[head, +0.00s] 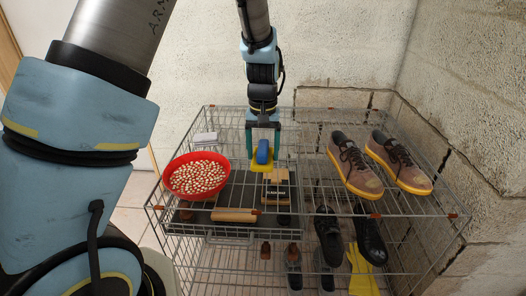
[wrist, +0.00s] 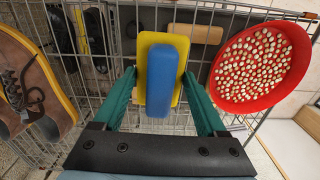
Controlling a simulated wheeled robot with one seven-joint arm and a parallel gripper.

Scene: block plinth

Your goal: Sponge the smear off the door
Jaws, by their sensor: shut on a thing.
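My gripper (head: 263,152) is shut on a sponge (head: 262,152) with a blue back and a yellow pad, held above the wire rack. In the wrist view the sponge (wrist: 162,75) sits between the teal fingers of my gripper (wrist: 160,78), blue side facing the camera. I cannot make out a smear in either view. A brown-edged strip at the far left of the head view may be part of a door or its frame; I cannot tell.
Black shoes (head: 329,235) and yellow gloves (head: 362,270) are lower. Walls stand behind and right.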

